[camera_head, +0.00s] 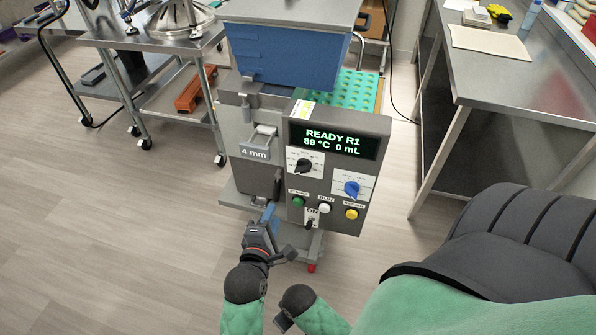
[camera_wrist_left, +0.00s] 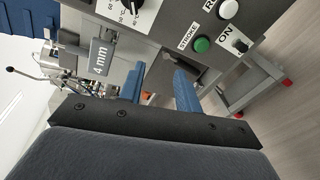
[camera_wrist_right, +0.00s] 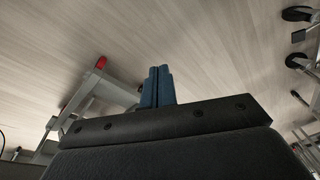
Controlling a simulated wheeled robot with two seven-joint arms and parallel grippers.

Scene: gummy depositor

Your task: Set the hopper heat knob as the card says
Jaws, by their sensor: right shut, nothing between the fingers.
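The depositor's panel has a black knob (camera_head: 303,167) on a white dial card at left; it also shows, cut off, at the top of the left wrist view (camera_wrist_left: 133,5), with °C marks. A blue knob (camera_head: 351,188) sits lower right. The display (camera_head: 333,141) reads READY R1, 89 °C, 0 mL. No separate card with a setting is readable; a small yellow-white label (camera_head: 303,109) is on the panel top. My left gripper (camera_head: 269,213) is open and empty below and left of the knobs, near the machine's front. My right gripper (camera_wrist_right: 157,86) is shut and empty, above the floor.
Below the knobs are green (camera_head: 298,202), white (camera_head: 324,208) and yellow (camera_head: 351,214) buttons and an ON toggle (camera_head: 310,223). A 4 mm tag (camera_head: 255,153) is at left. A steel table (camera_head: 490,95) stands right, a cart (camera_head: 140,100) left. The floor left is clear.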

